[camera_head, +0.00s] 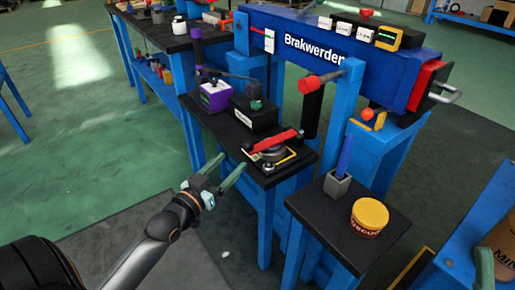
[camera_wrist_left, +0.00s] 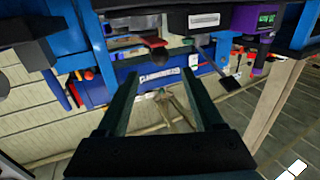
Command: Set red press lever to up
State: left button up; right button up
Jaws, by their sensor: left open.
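A red lever (camera_head: 272,142) lies low and almost flat, slightly tilted, across a round metal device on the black benchtop (camera_head: 217,124). A yellow frame sits beside the device. I take this as the press lever. A second red-ended handle (camera_head: 310,85) sticks out from the blue "Brakwerder" machine (camera_head: 322,50). My left gripper (camera_head: 228,168) is open and empty, in front of and left of the bench, apart from the lever. Its two fingers also show spread in the left wrist view (camera_wrist_left: 160,76), with nothing between them. My right gripper is in neither view.
A black box (camera_head: 254,113) and a purple box (camera_head: 214,97) stand behind the lever. A yellow tub (camera_head: 369,217) and a grey holder (camera_head: 337,184) stand on a separate stand to the right. Green floor (camera_head: 80,150) is open at left.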

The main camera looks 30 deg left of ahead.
pick_arm(q)
jog(key=b, duration=0.4)
send_near(271, 138)
jog(key=w, duration=0.1)
jog(key=w+a+r, duration=0.1)
jog(key=w, duration=0.1)
jog(key=w+a+r, duration=0.1)
jog(key=shift+w+a+r, duration=0.1)
jog(key=shift+w+a, duration=0.1)
jog(key=shift+w, duration=0.05)
grip_shut()
dwell(0.3)
dwell(0.9)
